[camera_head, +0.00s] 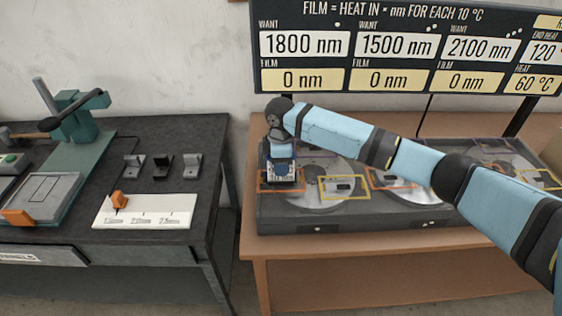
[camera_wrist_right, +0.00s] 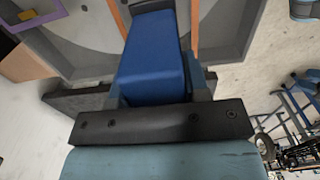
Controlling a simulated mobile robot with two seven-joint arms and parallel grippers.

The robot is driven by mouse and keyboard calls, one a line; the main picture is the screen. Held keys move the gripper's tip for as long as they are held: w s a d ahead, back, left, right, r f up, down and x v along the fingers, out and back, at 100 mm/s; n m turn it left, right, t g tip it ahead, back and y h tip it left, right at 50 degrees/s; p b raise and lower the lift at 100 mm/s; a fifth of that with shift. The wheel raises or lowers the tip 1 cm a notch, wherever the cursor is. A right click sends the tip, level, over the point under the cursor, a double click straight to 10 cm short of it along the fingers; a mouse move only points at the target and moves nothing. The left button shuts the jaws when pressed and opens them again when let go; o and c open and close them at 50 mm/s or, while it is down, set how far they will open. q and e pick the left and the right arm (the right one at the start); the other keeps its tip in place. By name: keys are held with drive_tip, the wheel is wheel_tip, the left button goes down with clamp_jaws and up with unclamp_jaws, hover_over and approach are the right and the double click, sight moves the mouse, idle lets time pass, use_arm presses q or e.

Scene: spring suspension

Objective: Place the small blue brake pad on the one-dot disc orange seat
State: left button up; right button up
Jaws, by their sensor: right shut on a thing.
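The blue brake pad (camera_wrist_right: 152,55) is a blue block held in my right gripper (camera_head: 281,181), which is shut on it. In the head view the gripper points down over the orange seat (camera_head: 261,183), an orange outline at the left of the left disc (camera_head: 318,200). In the right wrist view orange strips (camera_wrist_right: 195,28) show on both sides of the pad's far end. The gripper hides most of the seat and pad in the head view, so I cannot tell whether the pad touches the seat. My left gripper is not in view.
The grey disc unit (camera_head: 350,218) stands on a brown table (camera_head: 380,270). A yellow seat outline (camera_head: 344,187) lies right of the orange one. A dark bench (camera_head: 205,165) with a green press (camera_head: 75,125) and several small blocks stands left, across a gap. A sign (camera_head: 400,50) hangs behind.

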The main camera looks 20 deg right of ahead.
drive_tip(key=o, duration=1.1)
drive_tip(key=shift+r, duration=0.1)
wheel_tip(320, 180, up, 12)
drive_tip(key=shift+b, duration=0.9)
